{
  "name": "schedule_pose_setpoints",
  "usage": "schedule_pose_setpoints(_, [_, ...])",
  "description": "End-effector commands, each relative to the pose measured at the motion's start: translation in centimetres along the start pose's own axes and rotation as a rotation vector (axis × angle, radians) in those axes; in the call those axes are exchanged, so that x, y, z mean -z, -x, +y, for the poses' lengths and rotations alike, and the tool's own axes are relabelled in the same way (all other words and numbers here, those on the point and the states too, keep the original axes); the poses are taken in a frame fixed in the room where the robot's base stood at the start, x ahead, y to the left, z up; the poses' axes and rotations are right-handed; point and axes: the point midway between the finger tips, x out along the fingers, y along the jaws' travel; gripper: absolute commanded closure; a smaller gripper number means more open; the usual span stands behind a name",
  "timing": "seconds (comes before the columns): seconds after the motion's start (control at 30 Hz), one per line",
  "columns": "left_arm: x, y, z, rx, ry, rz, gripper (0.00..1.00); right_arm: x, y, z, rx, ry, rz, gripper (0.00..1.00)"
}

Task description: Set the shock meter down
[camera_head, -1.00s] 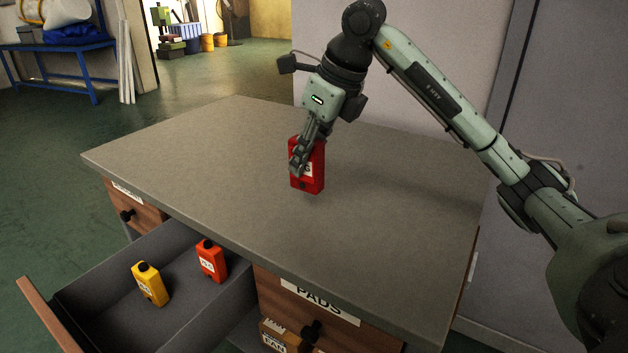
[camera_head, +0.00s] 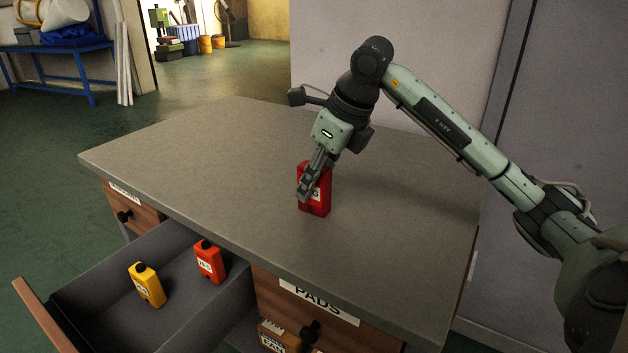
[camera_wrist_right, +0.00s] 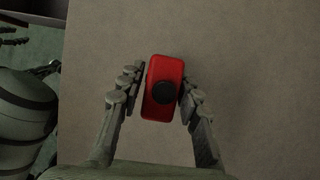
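The shock meter, a red box-shaped device (camera_head: 318,200) with a white label, stands about upright at the middle of the grey worktop. I cannot tell whether its base touches the top. My right gripper (camera_head: 308,188) is closed around its sides and hides part of its label. In the right wrist view the red meter (camera_wrist_right: 163,77) shows its end with a round black knob, between the two fingers of the right gripper (camera_wrist_right: 162,92). Dark finger-like parts at that view's upper left edge look like my left gripper (camera_wrist_right: 12,36), cut off by the frame.
The worktop (camera_head: 210,150) is otherwise clear. An open drawer (camera_head: 110,318) at the front left holds a yellow device (camera_head: 150,287) and an orange-red one (camera_head: 210,264). A drawer labelled PADS (camera_head: 320,303) is below the front edge. A wall rises behind.

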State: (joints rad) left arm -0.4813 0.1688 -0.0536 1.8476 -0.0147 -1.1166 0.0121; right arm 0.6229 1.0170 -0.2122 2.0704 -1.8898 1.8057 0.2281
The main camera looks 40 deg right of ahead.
Motion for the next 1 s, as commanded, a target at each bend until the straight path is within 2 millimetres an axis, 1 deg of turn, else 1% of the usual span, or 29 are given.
schedule_pose_setpoints(0.03, [0.2,0.1,-0.1,0.001,0.000,0.005,0.53,0.0,0.0,0.0,0.000,0.000,0.000,0.56])
schedule_pose_setpoints(0.07, [0.3,0.2,-0.1,0.001,0.000,0.006,0.53,0.0,0.0,0.0,0.000,0.000,0.000,0.54])
schedule_pose_setpoints(0.33, [0.5,0.1,-0.1,0.002,0.001,0.008,0.53,0.0,0.1,0.0,0.000,0.000,0.000,0.54])
schedule_pose_setpoints(0.4, [0.6,0.3,-0.2,0.002,0.001,0.010,0.53,-0.1,0.3,0.0,0.000,0.000,0.000,0.54])
schedule_pose_setpoints(0.47, [0.5,-0.1,-0.2,0.001,0.002,0.008,0.53,-0.2,0.8,-0.1,0.002,0.000,-0.003,0.54])
schedule_pose_setpoints(0.57, [0.3,-0.5,-0.2,0.002,0.002,0.000,0.53,-0.2,2.4,-0.1,0.004,0.000,-0.004,0.54])
schedule_pose_setpoints(0.8, [0.6,-0.4,-0.2,0.000,0.003,0.010,0.53,-0.2,7.8,-0.1,0.004,0.000,-0.005,0.54])
schedule_pose_setpoints(0.9, [0.3,-0.8,-0.1,-0.002,0.002,0.008,0.53,-0.1,9.6,-0.1,0.004,-0.001,-0.003,0.54])
schedule_pose_setpoints(1.0, [-0.2,-1.2,-0.1,-0.004,0.002,-0.002,0.53,-0.2,11.0,-0.1,0.002,0.000,-0.003,0.54])
